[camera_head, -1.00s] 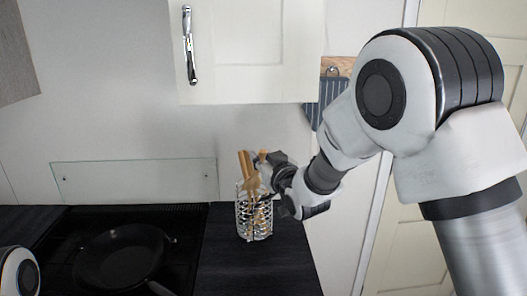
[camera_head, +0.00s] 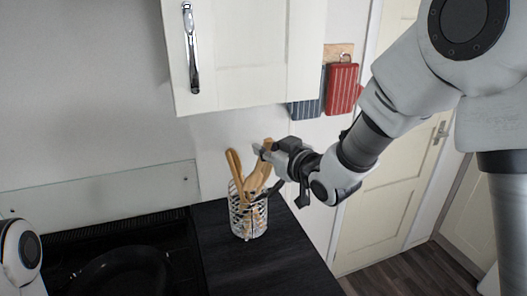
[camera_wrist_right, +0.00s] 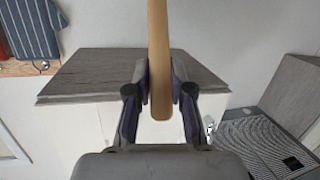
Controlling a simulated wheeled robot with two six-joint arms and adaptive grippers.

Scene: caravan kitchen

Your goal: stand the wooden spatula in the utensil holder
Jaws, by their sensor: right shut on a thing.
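The wooden spatula (camera_head: 256,179) is in my right gripper (camera_head: 266,153), which is shut on it near its upper end. In the right wrist view the pale wooden handle (camera_wrist_right: 159,55) stands between the two fingers (camera_wrist_right: 160,92). In the head view it tilts, with its top to the right. Its lower part overlaps the utensil holder (camera_head: 236,218), a metal wire basket on the dark worktop. I cannot tell how deep its lower end sits in it. My left gripper is out of view.
Another wooden utensil (camera_head: 234,164) leans left in the holder, and a dark handle (camera_head: 274,188) sticks out right. A black pan (camera_head: 120,272) sits on the hob at left. A white wall cabinet (camera_head: 245,50) hangs above.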

